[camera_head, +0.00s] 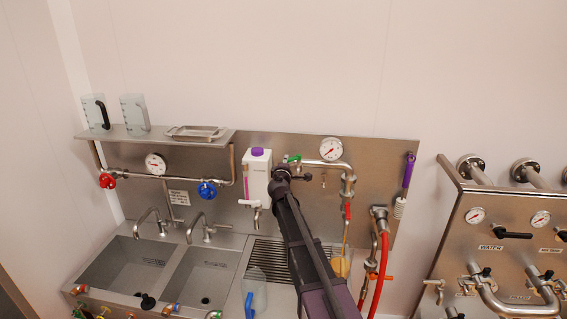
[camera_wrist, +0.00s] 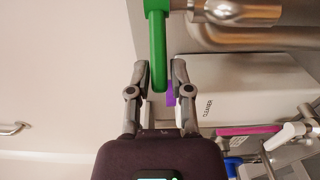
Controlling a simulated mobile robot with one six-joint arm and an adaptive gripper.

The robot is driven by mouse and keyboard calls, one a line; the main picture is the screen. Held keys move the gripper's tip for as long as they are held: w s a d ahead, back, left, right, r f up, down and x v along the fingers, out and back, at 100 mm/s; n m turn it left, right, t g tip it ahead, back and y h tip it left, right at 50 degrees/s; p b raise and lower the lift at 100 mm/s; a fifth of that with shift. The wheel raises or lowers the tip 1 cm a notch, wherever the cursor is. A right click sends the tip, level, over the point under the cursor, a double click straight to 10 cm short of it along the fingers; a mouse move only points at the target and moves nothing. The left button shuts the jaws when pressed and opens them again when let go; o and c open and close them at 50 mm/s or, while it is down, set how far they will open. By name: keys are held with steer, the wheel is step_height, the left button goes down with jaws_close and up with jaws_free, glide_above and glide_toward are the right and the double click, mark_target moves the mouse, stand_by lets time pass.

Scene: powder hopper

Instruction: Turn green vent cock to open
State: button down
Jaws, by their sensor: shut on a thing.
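The green vent cock (camera_wrist: 157,30) shows large in the wrist view as a green lever joined to a metal pipe (camera_wrist: 235,12) at the top. Its free end lies between the two fingers of my gripper (camera_wrist: 159,72), which are shut on it. In the head view the green handle (camera_head: 294,159) is a small patch at the left end of the pipe below the right gauge (camera_head: 331,148). My gripper (camera_head: 283,172) is just beside it there, and my arm hides part of the panel below.
A white cleaner dispenser (camera_head: 257,176) with a purple cap hangs close left of the gripper; its box (camera_wrist: 240,90) is behind the fingers in the wrist view. A red hose (camera_head: 380,270) and a purple-handled brush (camera_head: 408,172) are to the right. Twin sinks (camera_head: 160,262) are lower left.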

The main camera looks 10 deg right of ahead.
mark_target(297, 159)
steer(key=shift+s+d, duration=0.35)
steer(key=shift+s, duration=0.2)
steer(key=shift+s+d, duration=0.45)
steer(key=shift+d, duration=0.1)
steer(key=shift+s+d, duration=0.2)
steer(key=shift+d, duration=0.1)
steer(key=shift+s+d, duration=0.15)
steer(key=shift+d, duration=0.2)
